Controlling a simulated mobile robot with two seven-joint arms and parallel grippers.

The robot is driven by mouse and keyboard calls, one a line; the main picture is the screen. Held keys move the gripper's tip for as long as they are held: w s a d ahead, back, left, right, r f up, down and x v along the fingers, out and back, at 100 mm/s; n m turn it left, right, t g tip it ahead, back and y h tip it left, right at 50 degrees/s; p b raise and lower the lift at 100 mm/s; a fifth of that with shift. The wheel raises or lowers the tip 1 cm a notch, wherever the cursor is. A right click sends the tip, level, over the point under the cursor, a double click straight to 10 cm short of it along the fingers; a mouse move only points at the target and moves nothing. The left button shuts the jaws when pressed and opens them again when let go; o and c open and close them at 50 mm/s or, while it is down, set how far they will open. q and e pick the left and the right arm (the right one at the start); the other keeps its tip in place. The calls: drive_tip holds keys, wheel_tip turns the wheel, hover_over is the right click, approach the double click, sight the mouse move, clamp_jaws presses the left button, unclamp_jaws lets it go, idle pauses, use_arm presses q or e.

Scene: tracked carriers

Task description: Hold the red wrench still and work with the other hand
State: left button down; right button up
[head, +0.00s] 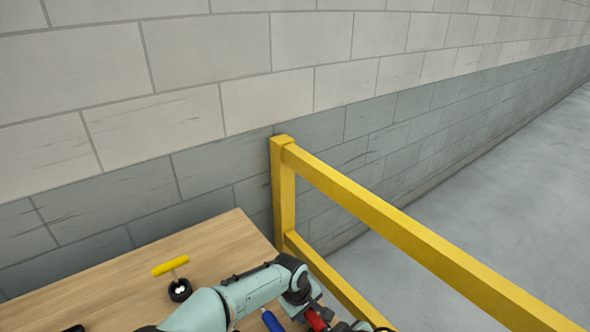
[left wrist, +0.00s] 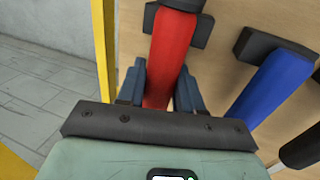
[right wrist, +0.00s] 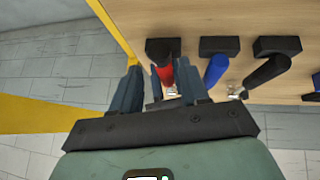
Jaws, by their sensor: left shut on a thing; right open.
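The red wrench (left wrist: 173,48) has a red handle in a black holder on the wooden table. My left gripper (left wrist: 160,78) has one blue-grey finger on each side of the handle and is shut on it. In the head view the red wrench (head: 316,320) shows only in part at the bottom edge, beside my left gripper (head: 306,309). In the right wrist view the red wrench (right wrist: 165,74) is partly hidden behind the fingers. My right gripper (right wrist: 157,68) is open, its fingers apart near the red wrench; I cannot tell how close.
A blue-handled tool (right wrist: 216,68) and a black-handled tool (right wrist: 266,72) sit in black holders beside the red wrench. A yellow-handled tool (head: 170,265) stands on the table (head: 213,238). A yellow rail (head: 400,226) borders the table's right side. A block wall (head: 180,95) stands behind.

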drive_tip(key=shift+s, duration=0.1)
drive_tip(key=shift+n+t+h, duration=0.5)
drive_tip(key=shift+t+h, duration=0.2)
drive_tip(key=shift+h, duration=0.2)
drive_tip(key=shift+s+a+x, duration=0.1)
drive_tip(key=shift+a+x, duration=0.05)
drive_tip(key=shift+x, duration=0.65)
drive_tip(key=shift+s+a+x, duration=0.1)
drive_tip(key=shift+a+x, duration=0.1)
drive_tip(key=shift+x, duration=0.65)
drive_tip(key=shift+s+a+x, duration=0.1)
drive_tip(key=shift+a+x, duration=0.05)
drive_tip(key=shift+x, duration=0.65)
drive_tip(key=shift+f, duration=0.2)
drive_tip(key=c, duration=0.7)
